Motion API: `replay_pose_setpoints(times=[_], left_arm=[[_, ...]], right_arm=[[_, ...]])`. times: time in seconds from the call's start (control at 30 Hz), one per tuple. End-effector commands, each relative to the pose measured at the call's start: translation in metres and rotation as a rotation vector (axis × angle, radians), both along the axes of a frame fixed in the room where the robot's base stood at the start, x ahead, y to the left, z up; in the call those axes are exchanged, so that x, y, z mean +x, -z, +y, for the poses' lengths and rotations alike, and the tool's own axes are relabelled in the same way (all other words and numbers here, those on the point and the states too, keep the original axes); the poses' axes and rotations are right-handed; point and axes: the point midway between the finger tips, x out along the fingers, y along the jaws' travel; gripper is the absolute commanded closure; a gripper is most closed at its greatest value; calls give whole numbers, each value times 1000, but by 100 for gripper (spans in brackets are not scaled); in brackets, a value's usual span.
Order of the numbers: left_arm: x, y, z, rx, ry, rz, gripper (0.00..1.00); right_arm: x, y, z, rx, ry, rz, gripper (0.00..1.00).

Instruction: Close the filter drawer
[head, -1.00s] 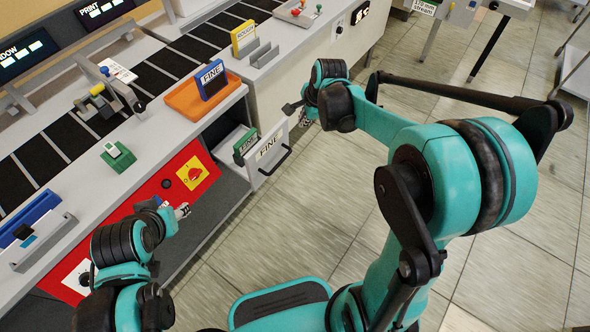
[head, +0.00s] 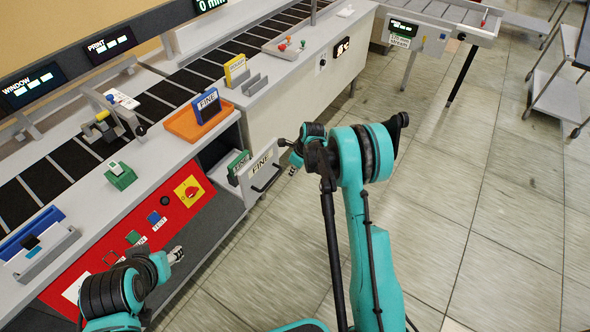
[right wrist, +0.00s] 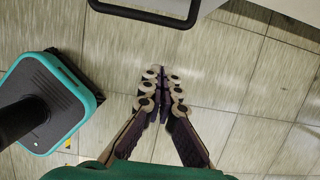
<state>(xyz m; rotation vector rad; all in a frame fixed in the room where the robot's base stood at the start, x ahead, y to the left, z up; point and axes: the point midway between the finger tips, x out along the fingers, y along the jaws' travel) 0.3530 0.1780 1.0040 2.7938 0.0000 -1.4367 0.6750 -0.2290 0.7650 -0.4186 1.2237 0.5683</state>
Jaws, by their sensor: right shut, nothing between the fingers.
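The filter drawer, with a white front (head: 259,172) labelled FINE and a black handle (head: 268,179), stands pulled out from its dark opening under the counter. A green FINE filter (head: 238,163) stands in it. My right gripper (head: 295,166) is shut and empty, just right of the drawer front; a gap or contact cannot be told. In the right wrist view its fingertips (right wrist: 161,82) are together over the floor, with the black handle (right wrist: 150,13) at the top edge. My left gripper (head: 176,254) is low in front of the red panel, its finger opening unclear.
A blue FINE filter (head: 207,105) stands on an orange tray (head: 184,129) above the drawer. A yellow ROUGH filter (head: 236,69) is farther along the counter. The red panel (head: 155,222) carries a knob and buttons. Floor to the right is clear; a cart (head: 555,96) stands far right.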

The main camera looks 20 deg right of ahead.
Motion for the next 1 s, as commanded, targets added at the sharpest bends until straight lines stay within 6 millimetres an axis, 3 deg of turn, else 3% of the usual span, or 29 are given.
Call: replay_pose_setpoints(times=[0.03, 0.17, 0.43, 1.0], left_arm=[[0, 7, 0, 0, 0, 0, 56], [0, 16, 0, 0, 0, 0, 56], [0, 25, 0, 0, 0, 0, 56], [0, 25, 0, 0, 0, 0, 56]], right_arm=[[3, 15, 3, 0, -1, 0, 100], [10, 37, 9, -1, -4, -1, 100], [35, 38, 28, -1, -3, -1, 100], [39, 38, 31, 0, -2, 0, 100]])
